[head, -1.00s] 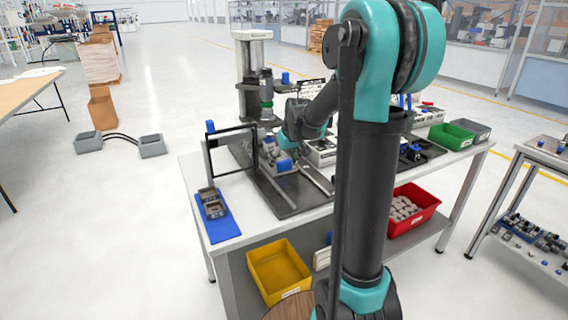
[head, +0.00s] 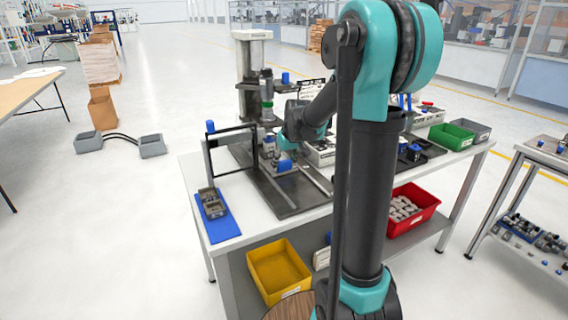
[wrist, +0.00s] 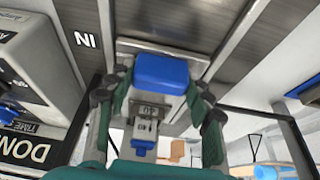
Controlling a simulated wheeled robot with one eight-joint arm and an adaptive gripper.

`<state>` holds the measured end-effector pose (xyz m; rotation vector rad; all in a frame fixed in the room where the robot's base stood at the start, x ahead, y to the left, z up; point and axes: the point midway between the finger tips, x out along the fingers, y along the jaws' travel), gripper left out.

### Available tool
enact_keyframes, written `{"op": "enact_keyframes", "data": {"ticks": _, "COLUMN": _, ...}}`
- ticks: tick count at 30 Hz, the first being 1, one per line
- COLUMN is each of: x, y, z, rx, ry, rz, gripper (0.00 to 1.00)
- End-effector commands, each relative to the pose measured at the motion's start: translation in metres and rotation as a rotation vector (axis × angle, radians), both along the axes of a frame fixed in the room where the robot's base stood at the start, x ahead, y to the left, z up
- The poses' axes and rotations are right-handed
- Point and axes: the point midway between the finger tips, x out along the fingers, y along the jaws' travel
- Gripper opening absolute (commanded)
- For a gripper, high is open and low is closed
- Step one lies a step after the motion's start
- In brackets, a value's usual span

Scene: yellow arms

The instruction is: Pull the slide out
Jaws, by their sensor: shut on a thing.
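The slide's blue handle block (wrist: 160,75) sits between the two dark fingertips of my gripper (wrist: 156,92) in the wrist view. My gripper is shut on this block. In the head view the blue handle (head: 284,166) shows low on the fixture, at my gripper (head: 283,155). The slide lies between light metal rails on a dark base plate (head: 290,209). My gripper and arm hide part of the slide and its far end in the head view.
A black frame with a blue knob (head: 210,127) stands left of the slide. A grey column press (head: 250,75) stands behind it. A blue mat (head: 221,229) with a grey part lies at the table's left front. Yellow (head: 279,270) and red (head: 429,207) bins sit below the tabletop.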

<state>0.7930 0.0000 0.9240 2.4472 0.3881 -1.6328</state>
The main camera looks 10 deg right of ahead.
Motion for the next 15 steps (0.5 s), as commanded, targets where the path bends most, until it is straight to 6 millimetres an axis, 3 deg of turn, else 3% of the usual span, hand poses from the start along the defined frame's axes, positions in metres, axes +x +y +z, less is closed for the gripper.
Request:
{"op": "enact_keyframes", "data": {"ticks": 8, "x": -0.018, "y": -0.005, "z": 0.000, "rx": 0.000, "ry": 0.001, "rz": 0.000, "gripper": 0.00}}
{"op": "enact_keyframes", "data": {"ticks": 15, "x": -0.065, "y": -0.021, "z": 0.000, "rx": 0.000, "ry": 0.003, "rz": -0.002, "gripper": 0.00}}
